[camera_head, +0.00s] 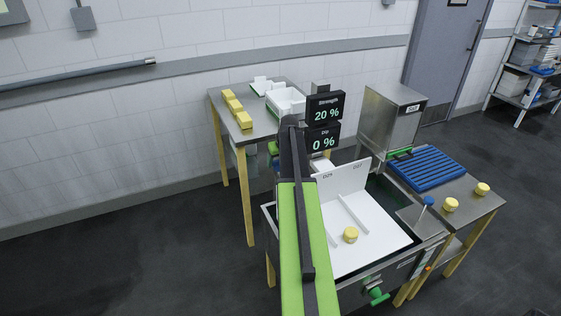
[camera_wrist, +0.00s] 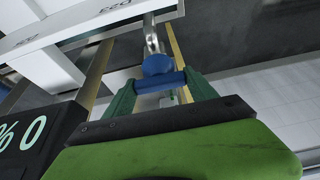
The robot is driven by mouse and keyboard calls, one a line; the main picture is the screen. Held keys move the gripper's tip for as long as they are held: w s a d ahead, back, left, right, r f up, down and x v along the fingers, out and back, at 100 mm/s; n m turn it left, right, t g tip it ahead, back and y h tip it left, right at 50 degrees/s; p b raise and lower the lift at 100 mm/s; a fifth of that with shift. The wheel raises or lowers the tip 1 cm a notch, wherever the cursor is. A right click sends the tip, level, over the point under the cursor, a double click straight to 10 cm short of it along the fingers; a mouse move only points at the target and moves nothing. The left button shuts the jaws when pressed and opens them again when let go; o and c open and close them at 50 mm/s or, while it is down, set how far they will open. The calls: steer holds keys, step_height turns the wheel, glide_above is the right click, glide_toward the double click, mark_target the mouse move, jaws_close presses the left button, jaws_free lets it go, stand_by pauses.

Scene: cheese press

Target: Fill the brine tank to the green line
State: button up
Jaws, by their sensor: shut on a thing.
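The brine tank (camera_head: 267,222) is the steel basin at the centre of the head view, with a white panel and divider in it and a yellow cheese (camera_head: 350,235) on the white surface. I cannot make out a green line or the water level. My gripper (camera_wrist: 160,84) has its green fingers shut on a blue handle (camera_wrist: 158,66) joined to a bright metal stem. In the head view my arm hides most of the gripper and the handle. The displays (camera_head: 324,122) behind the tank read Strength 20 % and Dip 0 %.
A side table (camera_head: 257,92) at the back left holds yellow blocks and white trays. A steel box (camera_head: 392,120) and a blue slatted rack (camera_head: 427,168) stand right of the tank. Green-handled valve (camera_head: 376,296) is at its front. Open floor lies to the left.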

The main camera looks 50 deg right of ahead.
steer(key=o, duration=1.4)
steer(key=shift+c, duration=0.2)
steer(key=p+v, duration=1.6)
steer(key=v, duration=0.1)
steer(key=shift+s, duration=0.2)
steer(key=shift+r, duration=0.1)
